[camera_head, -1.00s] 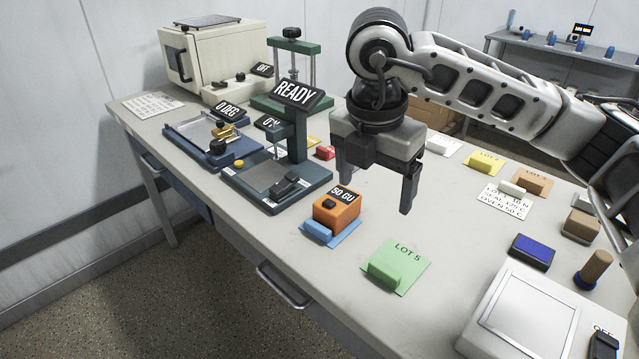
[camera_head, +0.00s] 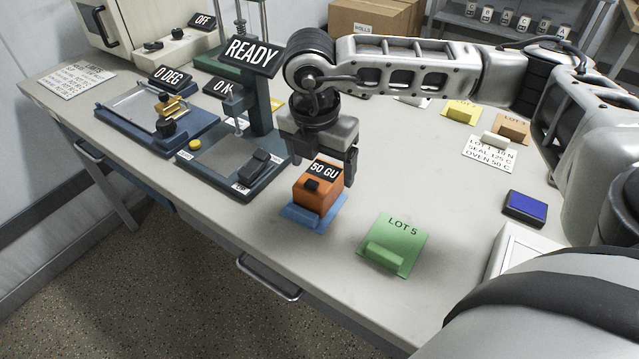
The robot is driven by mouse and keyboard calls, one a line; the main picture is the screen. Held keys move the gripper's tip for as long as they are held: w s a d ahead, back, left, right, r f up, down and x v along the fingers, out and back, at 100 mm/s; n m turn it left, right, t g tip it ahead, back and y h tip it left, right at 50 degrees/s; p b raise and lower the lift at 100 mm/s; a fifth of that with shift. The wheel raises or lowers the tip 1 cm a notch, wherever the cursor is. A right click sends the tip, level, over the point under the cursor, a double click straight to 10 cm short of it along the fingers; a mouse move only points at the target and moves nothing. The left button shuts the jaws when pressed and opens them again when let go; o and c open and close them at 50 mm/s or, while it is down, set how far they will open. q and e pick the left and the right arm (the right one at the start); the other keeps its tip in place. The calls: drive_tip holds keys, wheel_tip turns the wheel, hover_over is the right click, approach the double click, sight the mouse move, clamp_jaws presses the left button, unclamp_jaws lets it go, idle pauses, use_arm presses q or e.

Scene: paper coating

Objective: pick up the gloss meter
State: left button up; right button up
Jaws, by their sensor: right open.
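The gloss meter (camera_head: 313,196) is an orange box with a dark "50 GU" display on top. It sits on a blue base (camera_head: 300,217) near the table's front edge. My right gripper (camera_head: 325,164) points down at the meter's back edge, with its fingers spread. One finger shows at the meter's right rear; the other is mostly hidden at its left rear. I cannot tell whether either finger touches it. My left gripper is not in view.
A green "LOT 5" card (camera_head: 407,234) with a green block lies to the right of the meter. A dark test stand (camera_head: 215,165) with a "READY" display stands close on the left. A blue pad (camera_head: 525,207) lies farther right.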

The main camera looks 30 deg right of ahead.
sight(319, 177)
drive_tip(key=f, duration=0.3)
drive_tip(key=f+p, duration=0.1)
drive_tip(key=f, duration=0.1)
drive_tip(key=shift+w+f, duration=0.3)
drive_tip(key=shift+w, duration=0.05)
drive_tip(key=shift+r, duration=0.1)
drive_tip(key=c, duration=1.4)
